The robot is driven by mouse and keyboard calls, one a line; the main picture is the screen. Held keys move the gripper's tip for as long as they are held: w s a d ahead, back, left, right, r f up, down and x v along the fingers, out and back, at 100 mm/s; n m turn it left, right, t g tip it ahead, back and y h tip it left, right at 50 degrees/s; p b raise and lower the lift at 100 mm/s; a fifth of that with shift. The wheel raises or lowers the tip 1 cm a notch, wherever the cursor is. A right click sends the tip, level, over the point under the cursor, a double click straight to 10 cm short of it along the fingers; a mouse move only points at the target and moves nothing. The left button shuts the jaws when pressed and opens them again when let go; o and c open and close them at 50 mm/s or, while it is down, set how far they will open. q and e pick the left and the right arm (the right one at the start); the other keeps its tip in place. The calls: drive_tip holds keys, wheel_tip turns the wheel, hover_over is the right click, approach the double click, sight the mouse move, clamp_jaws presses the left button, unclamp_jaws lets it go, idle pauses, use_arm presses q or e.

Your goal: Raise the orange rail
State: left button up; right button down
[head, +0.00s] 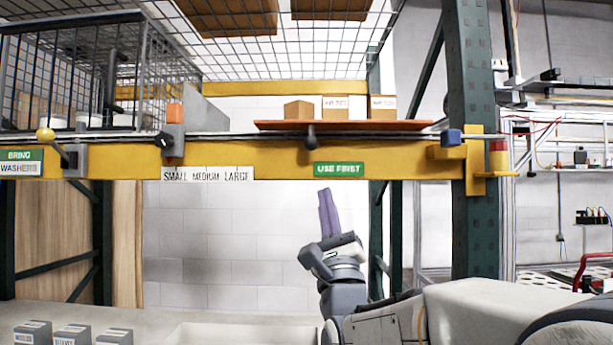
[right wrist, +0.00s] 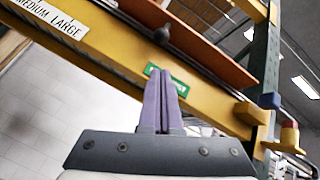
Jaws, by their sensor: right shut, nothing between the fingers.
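A long orange-red rail (head: 385,126) lies along the top of the yellow beam, with a dark knob (head: 311,137) in front of it. In the right wrist view the rail (right wrist: 215,48) runs diagonally above the fingers, and the knob (right wrist: 162,36) shows just beyond the fingertips. My right gripper (head: 326,191) has purple fingers pointing up, shut and empty. It is below the beam's lower edge in the head view, under the green label. In the right wrist view the gripper (right wrist: 165,74) overlaps the green label; I cannot tell how far apart they are. My left gripper is out of view.
The yellow beam (head: 270,160) spans to a green post (head: 470,220). A grey slider with an orange block (head: 175,115) and a yellow ball lever (head: 46,135) sit at left. Small boxes (head: 336,106) stand behind the rail. A blue block (head: 451,137) is at right.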

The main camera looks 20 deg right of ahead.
drive_tip(key=p+x, duration=0.4)
drive_tip(key=x, duration=0.4)
drive_tip(key=shift+w+r, duration=0.25)
drive_tip(key=shift+r, duration=0.05)
drive_tip(key=shift+w+d+r+p, duration=0.1)
drive_tip(key=shift+w+r+p, duration=0.3)
drive_tip(key=shift+w, duration=0.1)
